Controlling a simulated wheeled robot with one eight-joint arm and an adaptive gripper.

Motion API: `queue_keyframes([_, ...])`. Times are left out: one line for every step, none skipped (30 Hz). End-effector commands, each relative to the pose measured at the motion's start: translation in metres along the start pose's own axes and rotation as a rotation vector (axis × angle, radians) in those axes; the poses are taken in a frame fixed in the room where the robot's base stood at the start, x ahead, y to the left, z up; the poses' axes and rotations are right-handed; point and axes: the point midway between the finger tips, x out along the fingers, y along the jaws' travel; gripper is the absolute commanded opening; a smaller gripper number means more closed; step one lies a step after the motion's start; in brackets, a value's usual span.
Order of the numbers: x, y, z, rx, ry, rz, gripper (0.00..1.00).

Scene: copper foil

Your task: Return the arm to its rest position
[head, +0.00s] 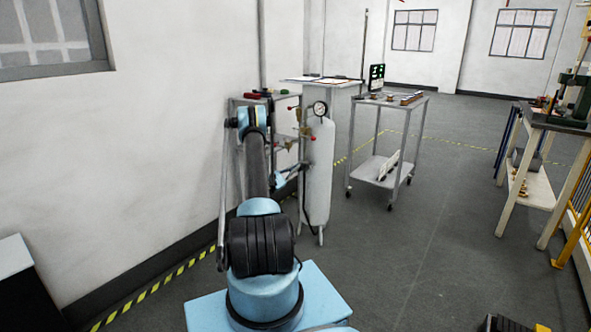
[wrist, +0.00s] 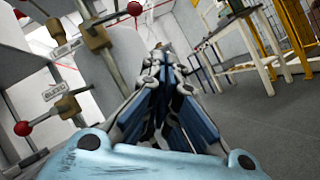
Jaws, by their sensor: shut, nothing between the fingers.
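My gripper (wrist: 158,62) is in the middle of the wrist view, its dark and blue fingers drawn together with nothing between them. My arm (head: 258,170) rises from its light blue base in the head view and folds down at the elbow. My gripper's end (head: 303,166) is small there, in front of or beside the white tank (head: 320,185); I cannot tell whether they touch.
Pipe fittings with red knobs (wrist: 135,8) are close on the left in the wrist view. A pressure gauge (head: 319,108) tops the tank. A grey wheeled cart (head: 378,168) stands to its right, and a workbench (head: 540,190) at far right. Open floor (head: 440,240) lies between.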

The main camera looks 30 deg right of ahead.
Motion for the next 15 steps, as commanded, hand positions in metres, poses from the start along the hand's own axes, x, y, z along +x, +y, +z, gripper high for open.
queue_keyframes([0.0001, 0.0000, 0.0000, 0.000, 0.000, 0.000, 0.00])
queue_keyframes([0.0002, 0.0001, 0.0000, 0.000, 0.000, 0.000, 0.00])
queue_keyframes([0.0002, 0.0001, 0.0000, 0.000, 0.000, 0.000, 0.00])
queue_keyframes([0.0003, 0.0001, 0.0000, 0.000, 0.000, 0.000, 0.00])
queue_keyframes([0.0003, 0.0001, 0.0000, 0.000, 0.000, 0.000, 0.00])
queue_keyframes([0.0003, 0.0001, -0.0001, 0.000, 0.000, 0.000, 0.00])
queue_keyframes([0.0003, 0.0001, 0.0000, 0.000, 0.000, 0.000, 0.00])
queue_keyframes([0.0004, 0.0001, -0.0001, 0.000, 0.000, 0.000, 0.00])
queue_keyframes([0.0004, 0.0001, 0.0000, 0.000, 0.000, 0.000, 0.00])
queue_keyframes([0.0005, 0.0003, 0.0001, 0.000, 0.000, 0.000, 0.00])
queue_keyframes([0.0008, 0.0008, 0.0004, 0.001, 0.001, -0.001, 0.00])
queue_keyframes([0.0016, 0.0021, 0.0014, 0.004, 0.004, -0.004, 0.00])
queue_keyframes([0.0025, 0.0037, 0.0026, 0.007, 0.006, -0.007, 0.00])
queue_keyframes([0.0038, 0.0057, 0.0042, 0.012, 0.011, -0.012, 0.00])
queue_keyframes([0.0058, 0.0090, 0.0068, 0.021, 0.018, -0.022, 0.00])
